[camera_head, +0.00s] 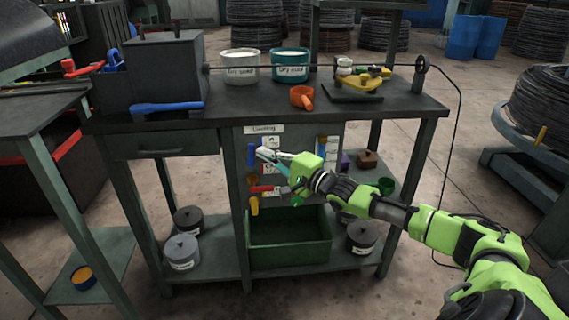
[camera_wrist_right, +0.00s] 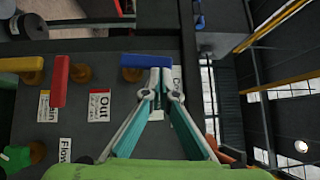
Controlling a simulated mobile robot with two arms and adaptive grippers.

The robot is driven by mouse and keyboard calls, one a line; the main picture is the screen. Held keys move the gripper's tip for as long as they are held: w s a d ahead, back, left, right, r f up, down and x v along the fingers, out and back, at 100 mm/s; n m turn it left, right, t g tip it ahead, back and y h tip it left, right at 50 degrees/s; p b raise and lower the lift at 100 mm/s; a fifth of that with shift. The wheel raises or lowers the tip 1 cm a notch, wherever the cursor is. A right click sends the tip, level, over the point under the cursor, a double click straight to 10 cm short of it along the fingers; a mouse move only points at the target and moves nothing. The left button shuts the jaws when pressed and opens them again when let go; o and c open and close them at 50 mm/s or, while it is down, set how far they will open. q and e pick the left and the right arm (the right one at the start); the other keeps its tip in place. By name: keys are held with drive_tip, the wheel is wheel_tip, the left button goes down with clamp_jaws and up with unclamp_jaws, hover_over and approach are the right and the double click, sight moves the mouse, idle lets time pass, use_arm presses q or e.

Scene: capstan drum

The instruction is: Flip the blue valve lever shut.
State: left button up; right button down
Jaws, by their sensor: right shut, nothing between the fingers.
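The blue valve lever (camera_head: 252,155) stands upright on the dark panel under the bench, left of my right gripper (camera_head: 264,154). In the right wrist view the blue lever (camera_wrist_right: 145,61) lies across the picture, with a brass-coloured base below its left part. My right gripper (camera_wrist_right: 165,82) is shut and empty, its fingertips at the right part of the lever. I cannot tell whether they touch it. A white tag reading "Out" (camera_wrist_right: 99,105) is below left of the lever. My left gripper is not in view.
A red lever (camera_head: 264,189) and a yellow lever (camera_head: 254,206) are below on the panel. A green bin (camera_head: 289,256) sits beneath it. On the bench are sand pots (camera_head: 241,70), an orange scoop (camera_head: 301,98) and a blue handle (camera_head: 167,107). Lidded pots (camera_head: 181,251) stand on the lower shelf.

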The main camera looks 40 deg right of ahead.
drive_tip(key=v, duration=1.1)
idle(0.3)
drive_tip(key=shift+s+r, duration=0.1)
idle(0.5)
